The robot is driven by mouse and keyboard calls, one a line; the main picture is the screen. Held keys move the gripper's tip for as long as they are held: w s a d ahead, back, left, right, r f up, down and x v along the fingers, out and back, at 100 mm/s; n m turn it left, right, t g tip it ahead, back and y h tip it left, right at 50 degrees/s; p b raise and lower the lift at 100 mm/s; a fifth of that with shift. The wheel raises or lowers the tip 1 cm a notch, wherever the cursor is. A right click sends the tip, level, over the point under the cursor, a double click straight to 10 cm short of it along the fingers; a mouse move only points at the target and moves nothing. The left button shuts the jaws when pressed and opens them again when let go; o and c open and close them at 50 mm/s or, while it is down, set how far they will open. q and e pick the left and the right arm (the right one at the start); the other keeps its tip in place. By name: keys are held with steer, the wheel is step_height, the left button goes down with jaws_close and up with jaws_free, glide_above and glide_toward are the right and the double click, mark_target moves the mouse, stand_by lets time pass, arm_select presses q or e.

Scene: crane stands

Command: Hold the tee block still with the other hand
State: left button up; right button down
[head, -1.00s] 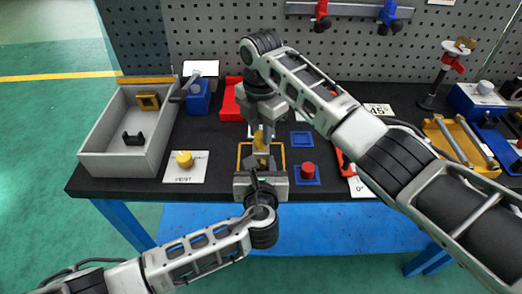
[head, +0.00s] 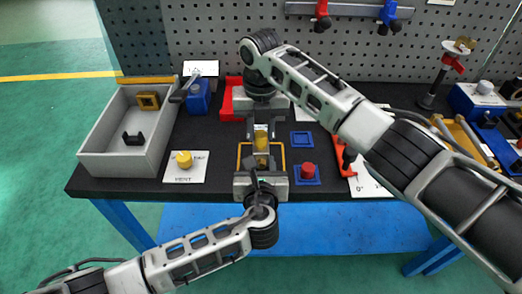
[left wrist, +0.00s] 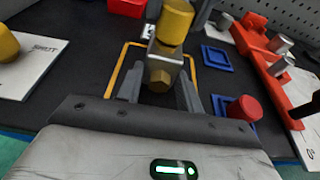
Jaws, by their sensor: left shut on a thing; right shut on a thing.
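The tee block (left wrist: 169,62) is a grey metal block with a brass hex fitting (left wrist: 160,78) facing my left gripper. It stands inside a yellow outline on the dark bench top. My left gripper (head: 262,168) comes from the front edge, its fingers on both sides of the block, shut on it. A gold cylindrical piece (left wrist: 175,22) stands up from the top of the block and also shows in the head view (head: 261,145). My right gripper (head: 261,130) reaches down from above, shut on this gold piece. The fingers partly hide the block in the head view.
A yellow knob (head: 184,159) on a white plate is left of the block. A red knob (head: 308,171) on a blue base and an empty blue square frame (head: 302,139) are to the right. A grey tray (head: 103,155) stands far left. A red fixture (head: 229,101) is behind.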

steer(key=c, duration=1)
jaws_free()
steer(key=shift+r, duration=0.1)
steer(key=shift+c, duration=0.2)
steer(key=shift+c, duration=0.7)
